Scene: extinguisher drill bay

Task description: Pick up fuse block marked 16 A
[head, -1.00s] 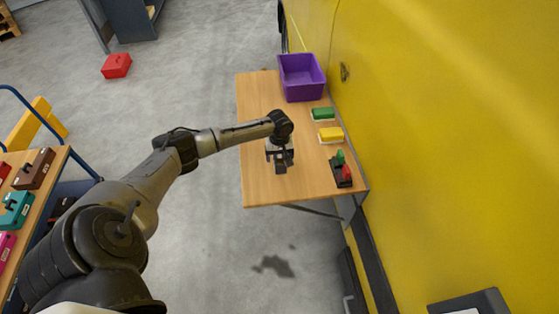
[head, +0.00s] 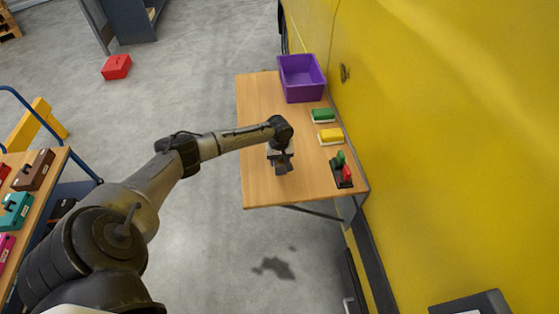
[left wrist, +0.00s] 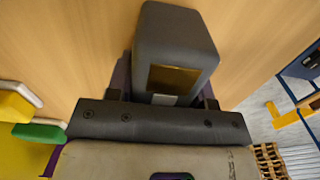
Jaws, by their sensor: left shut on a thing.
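My left gripper (head: 281,159) is over the front part of the wooden table (head: 258,190), pointing down. It is shut on a dark grey block, which shows in the left wrist view (left wrist: 175,35) between the fingers. The block has rounded edges and a recess or opening that looks brown. No 16 A marking can be read on it. I cannot tell whether it touches the table. A green block (head: 323,115) and a yellow block (head: 331,135), both with pale bases, lie along the table's right side. My right gripper is not in view.
A purple bin (head: 302,78) stands at the table's far end. A dark holder with green and red parts (head: 342,171) is at the front right corner. A yellow wall (head: 440,150) borders the right side. Coloured blocks, one teal (head: 15,210), lie on a cart at left.

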